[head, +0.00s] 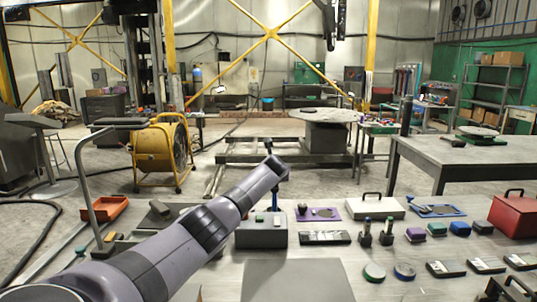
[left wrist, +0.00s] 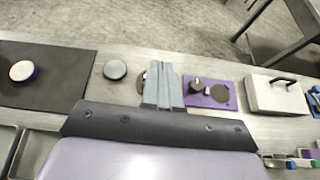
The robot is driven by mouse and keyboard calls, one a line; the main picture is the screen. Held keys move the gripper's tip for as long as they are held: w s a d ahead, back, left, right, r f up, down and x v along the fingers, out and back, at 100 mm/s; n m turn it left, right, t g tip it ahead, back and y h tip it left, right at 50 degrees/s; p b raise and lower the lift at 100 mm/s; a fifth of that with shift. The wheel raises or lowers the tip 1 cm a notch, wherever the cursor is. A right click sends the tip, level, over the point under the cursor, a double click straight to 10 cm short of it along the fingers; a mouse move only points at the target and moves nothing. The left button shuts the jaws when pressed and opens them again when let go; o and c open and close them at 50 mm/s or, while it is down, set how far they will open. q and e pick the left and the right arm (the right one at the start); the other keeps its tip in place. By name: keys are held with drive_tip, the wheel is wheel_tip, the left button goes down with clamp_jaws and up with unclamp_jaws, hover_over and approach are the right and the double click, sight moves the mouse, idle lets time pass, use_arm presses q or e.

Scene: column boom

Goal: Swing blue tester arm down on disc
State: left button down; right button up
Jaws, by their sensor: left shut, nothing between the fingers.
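My left gripper (head: 275,203) points down just above or behind a grey box (head: 262,235) with small pieces on top. In the left wrist view its fingers (left wrist: 165,68) are together and empty. To their right lies a purple plate (left wrist: 232,82) with a dark knob and a dark disc; it also shows in the head view (head: 332,215). Further right is a flat blue plate (head: 455,211) with dark parts on it. I cannot tell for certain which piece is the blue tester arm. My right gripper cannot be made out.
A white case (head: 378,208) with a handle stands between the two plates. Several small blocks, discs and trays fill the right of the bench. A red box (head: 510,218) is at the far right, an orange tray (head: 104,209) at the left. A dark mat (left wrist: 50,62) carries a white disc.

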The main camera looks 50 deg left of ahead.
use_arm(q)
wheel_tip(320, 180, up, 9)
drive_tip(key=s+d, duration=0.2)
use_arm(e)
drive_tip(key=shift+w+f, duration=0.2)
use_arm(q)
drive_tip(key=shift+w+d+r, duration=0.1)
drive_tip(key=shift+r, duration=0.05)
use_arm(e)
drive_tip(key=shift+a, duration=0.1)
